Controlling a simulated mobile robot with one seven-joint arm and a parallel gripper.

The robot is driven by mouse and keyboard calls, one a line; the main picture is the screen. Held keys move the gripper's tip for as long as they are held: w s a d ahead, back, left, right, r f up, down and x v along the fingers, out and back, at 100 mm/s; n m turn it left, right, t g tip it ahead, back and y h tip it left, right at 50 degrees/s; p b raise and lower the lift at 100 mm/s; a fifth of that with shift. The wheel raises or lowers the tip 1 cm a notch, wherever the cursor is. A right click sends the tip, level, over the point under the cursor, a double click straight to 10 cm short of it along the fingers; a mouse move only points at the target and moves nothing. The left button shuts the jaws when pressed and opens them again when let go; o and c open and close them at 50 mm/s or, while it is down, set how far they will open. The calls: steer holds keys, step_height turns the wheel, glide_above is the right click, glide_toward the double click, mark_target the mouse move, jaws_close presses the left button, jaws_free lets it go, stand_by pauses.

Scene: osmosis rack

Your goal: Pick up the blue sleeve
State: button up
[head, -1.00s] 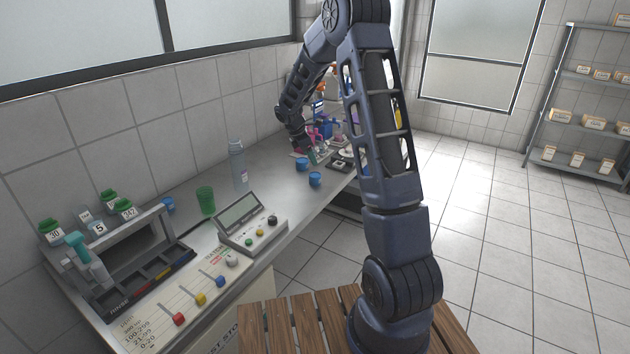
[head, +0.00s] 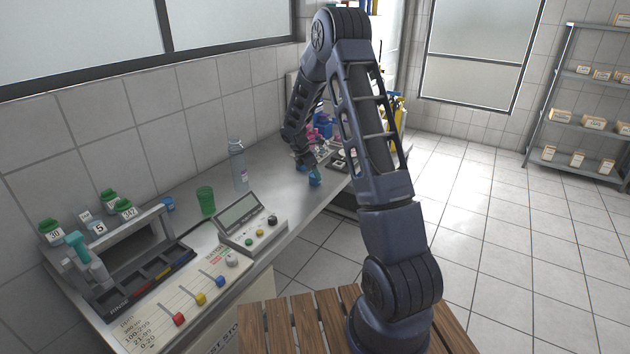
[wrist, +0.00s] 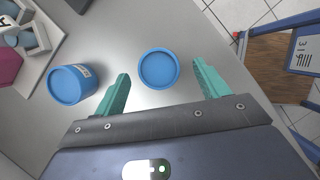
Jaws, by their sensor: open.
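Two short blue cylinders that look like sleeves stand on the grey bench. In the wrist view, one blue sleeve (wrist: 158,68) lies between my gripper's (wrist: 161,69) two teal fingers, with a visible gap on each side. The other blue sleeve (wrist: 70,85) is left of the left finger and carries a pale label. My gripper is open and holds nothing. In the head view, one blue sleeve (head: 315,181) shows just below my gripper, partly covered by it. The other is hidden there behind my arm. Finger height relative to the sleeve is hard to tell.
A clear grey bottle (head: 238,165) and a green cup (head: 206,200) stand along the bench to the left. A control box with a screen (head: 240,212) sits nearer. In the wrist view, a pale tray (wrist: 38,40) lies upper left. The bench edge is close on the right.

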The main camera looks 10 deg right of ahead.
steer(key=x, duration=0.3)
steer(key=shift+f, duration=0.2)
steer(key=c, duration=1.1)
steer(key=shift+o, duration=0.2)
steer(key=shift+r, duration=0.1)
